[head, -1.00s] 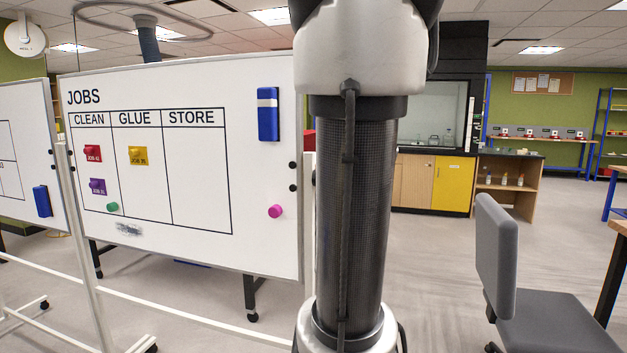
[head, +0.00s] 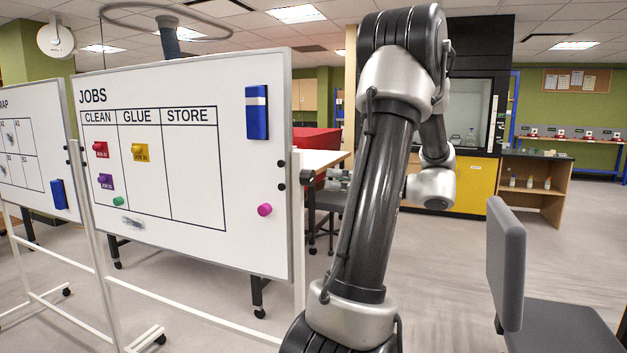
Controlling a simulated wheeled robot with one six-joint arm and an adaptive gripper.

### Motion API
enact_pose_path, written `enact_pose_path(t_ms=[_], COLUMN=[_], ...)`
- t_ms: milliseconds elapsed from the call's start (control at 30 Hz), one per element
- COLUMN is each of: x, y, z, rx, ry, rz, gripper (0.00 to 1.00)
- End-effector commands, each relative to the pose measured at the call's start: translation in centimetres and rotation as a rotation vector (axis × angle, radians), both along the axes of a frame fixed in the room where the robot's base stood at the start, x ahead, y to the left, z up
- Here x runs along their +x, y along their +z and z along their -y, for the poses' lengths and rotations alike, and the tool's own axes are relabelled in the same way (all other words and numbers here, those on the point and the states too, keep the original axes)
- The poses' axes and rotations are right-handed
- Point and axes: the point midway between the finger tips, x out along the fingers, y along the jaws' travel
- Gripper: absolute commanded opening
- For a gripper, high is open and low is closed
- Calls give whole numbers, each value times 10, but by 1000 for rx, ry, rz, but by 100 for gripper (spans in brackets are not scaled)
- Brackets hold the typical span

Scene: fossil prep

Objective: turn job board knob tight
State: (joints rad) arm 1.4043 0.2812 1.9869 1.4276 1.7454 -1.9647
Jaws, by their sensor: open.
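The job board (head: 258,220) is a white panel headed JOBS, with CLEAN, GLUE and STORE columns, on a white wheeled stand. A black knob (head: 306,176) sticks out at its right edge, by the stand's post. My gripper (head: 330,180) is just right of this knob at about its height, pointing left towards it. The gripper is open, with a small gap to the knob as seen here. My arm hides part of the gripper's wrist. I cannot tell how tight the knob is.
Coloured magnets, including a pink one (head: 264,210), and a blue eraser (head: 257,112) are on the board. A second whiteboard (head: 35,150) stands at left. A grey chair (head: 506,262) is at right. A table with a red item (head: 316,141) stands behind. Floor between is clear.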

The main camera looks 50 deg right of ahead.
Motion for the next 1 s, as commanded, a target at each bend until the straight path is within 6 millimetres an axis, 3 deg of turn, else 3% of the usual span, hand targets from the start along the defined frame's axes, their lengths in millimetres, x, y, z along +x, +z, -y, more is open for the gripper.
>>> enact_pose_path(t_ms=[400, 800, 1000], x=[58, 68, 68], y=[0, -1, -1], z=[-25, -29, -29], rx=[-1, 0, -1], ry=[4, 0, 0], rz=[-3, -3, -4], gripper=[62, 62, 26])
